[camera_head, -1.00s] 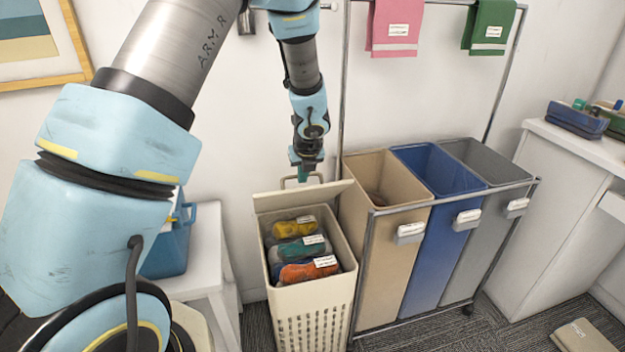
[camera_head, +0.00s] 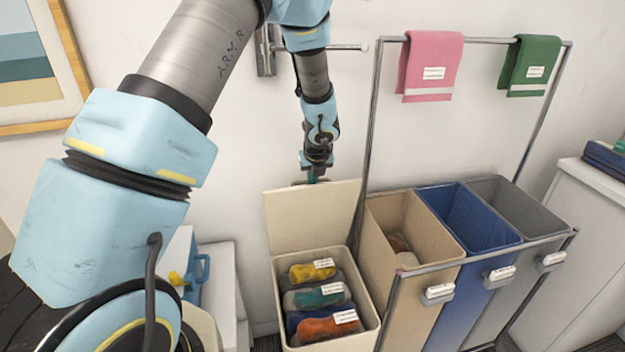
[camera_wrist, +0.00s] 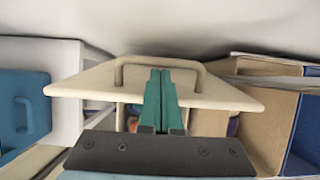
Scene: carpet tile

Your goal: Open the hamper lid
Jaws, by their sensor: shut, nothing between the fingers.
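The cream hamper (camera_head: 375,325) stands below my arm. Its lid (camera_head: 312,215) is raised at the back edge and stands roughly upright, so the mouth is uncovered. Rolled bundles in yellow, teal and orange (camera_head: 325,327) with white tags lie inside. My gripper (camera_head: 312,178) is at the lid's top edge, near its handle. In the wrist view the green fingers (camera_wrist: 160,75) are shut together and empty, pointing at the looped handle (camera_wrist: 205,68) on the lid (camera_wrist: 85,82). Whether they touch the lid or handle cannot be told.
A sorter with beige (camera_head: 430,230), blue (camera_head: 480,222) and grey bins stands close right of the hamper, its metal frame holding a pink towel (camera_head: 430,65) and a green towel (camera_head: 528,62). A white stand is at left. The wall is close behind.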

